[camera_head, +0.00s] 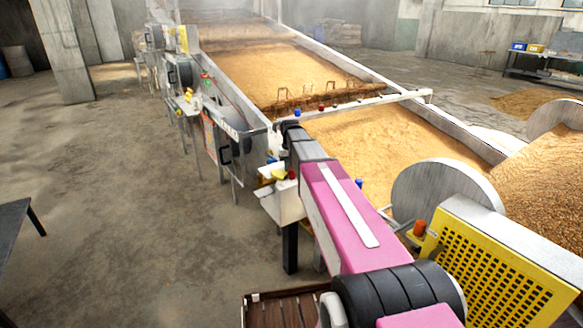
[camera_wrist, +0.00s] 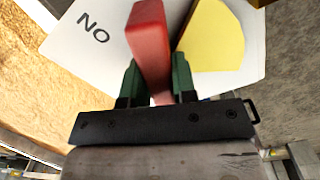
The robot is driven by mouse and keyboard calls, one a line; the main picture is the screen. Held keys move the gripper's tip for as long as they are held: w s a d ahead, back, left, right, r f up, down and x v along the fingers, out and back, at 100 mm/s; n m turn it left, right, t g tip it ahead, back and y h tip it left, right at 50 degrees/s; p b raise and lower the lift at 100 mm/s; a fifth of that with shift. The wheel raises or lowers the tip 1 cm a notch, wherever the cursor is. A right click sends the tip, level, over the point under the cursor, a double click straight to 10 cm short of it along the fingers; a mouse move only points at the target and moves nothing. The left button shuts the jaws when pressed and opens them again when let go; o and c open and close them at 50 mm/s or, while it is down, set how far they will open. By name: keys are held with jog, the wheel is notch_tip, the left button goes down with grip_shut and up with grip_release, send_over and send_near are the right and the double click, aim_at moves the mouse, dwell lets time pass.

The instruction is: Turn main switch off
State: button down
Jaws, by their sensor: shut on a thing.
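The main switch is a white box (camera_wrist: 75,45) with a red handle (camera_wrist: 148,30) and a yellow plate (camera_wrist: 212,38). Lettering reading "NO" shows on the box, left of the handle. In the wrist view, my gripper (camera_wrist: 156,78) has green fingertips on both sides of the red handle and is shut on it. The handle tilts slightly, its top end leaning left. In the head view, a white box (camera_head: 283,207) with red and yellow parts shows left of my pink arm. My fingers cannot be made out there.
A long grain bed (camera_head: 370,140) runs back beside my arm. A yellow perforated guard (camera_head: 490,270) stands at the front right, near a round metal disc (camera_head: 440,190). More control boxes line the bed's left side. The concrete floor (camera_head: 110,200) at left is mostly clear.

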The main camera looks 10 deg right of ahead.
jog(key=m, duration=0.3)
jog(key=shift+a+m, duration=0.3)
jog(key=shift+m, duration=0.1)
jog(key=m, duration=0.3)
jog(key=shift+w+a+m, duration=0.2)
jog(key=shift+a+m, duration=0.1)
jog(key=m, duration=0.5)
jog(key=shift+w+a+m, duration=0.3)
jog(key=shift+w+m, duration=0.1)
jog(key=shift+m, duration=0.3)
jog(key=c, duration=0.9)
grip_release()
notch_tip(320, 180, up, 11)
jog(key=shift+f, duration=0.1)
